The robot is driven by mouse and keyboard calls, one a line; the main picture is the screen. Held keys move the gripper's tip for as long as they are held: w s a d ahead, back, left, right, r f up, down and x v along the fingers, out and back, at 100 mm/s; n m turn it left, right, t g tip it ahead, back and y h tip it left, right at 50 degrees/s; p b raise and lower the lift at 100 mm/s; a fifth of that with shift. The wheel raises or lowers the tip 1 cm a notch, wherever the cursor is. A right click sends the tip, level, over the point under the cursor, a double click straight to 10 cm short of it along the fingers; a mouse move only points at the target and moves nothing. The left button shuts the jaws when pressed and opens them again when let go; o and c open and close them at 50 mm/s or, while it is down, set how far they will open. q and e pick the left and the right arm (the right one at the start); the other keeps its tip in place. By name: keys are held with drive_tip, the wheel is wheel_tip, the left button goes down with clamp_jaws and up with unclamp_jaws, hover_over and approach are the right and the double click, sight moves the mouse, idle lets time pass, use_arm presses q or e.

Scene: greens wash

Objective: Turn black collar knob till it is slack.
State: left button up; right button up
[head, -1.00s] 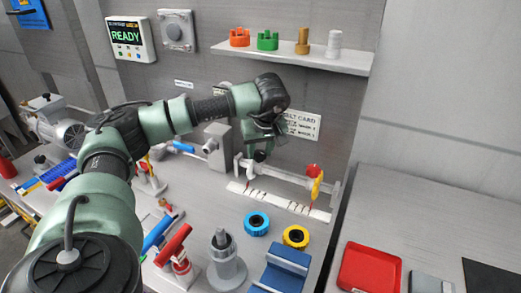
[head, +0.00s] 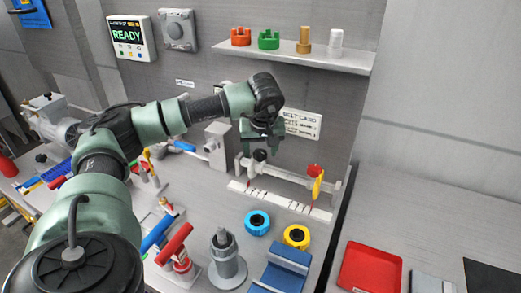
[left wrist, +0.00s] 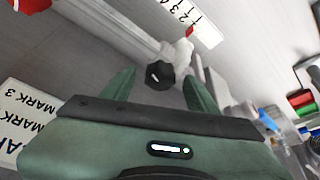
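The black collar knob (head: 260,155) sits on a white collar on the horizontal rail (head: 290,176) at the back of the bench. In the left wrist view the knob (left wrist: 160,75) shows a short white mark on its face. My left gripper (head: 261,149) points down over the knob with its fingers apart. In the left wrist view the left gripper's two green fingers (left wrist: 160,88) stand either side of the knob, with a gap to each. I cannot tell how far the fingertips reach down beside it. My right gripper is not in view.
A white marked scale (head: 280,201) lies in front of the rail. A yellow part (head: 317,186) and a red knob (head: 314,170) are at the rail's right end. Blue (head: 257,222) and yellow (head: 296,236) rings lie nearer. A shelf (head: 300,55) hangs above.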

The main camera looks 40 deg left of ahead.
use_arm(q)
drive_tip(key=shift+d+r, duration=0.1)
drive_tip(key=shift+r, duration=0.25)
drive_tip(key=b+v, duration=0.1)
drive_tip(key=v, duration=0.6)
drive_tip(key=shift+d, duration=0.1)
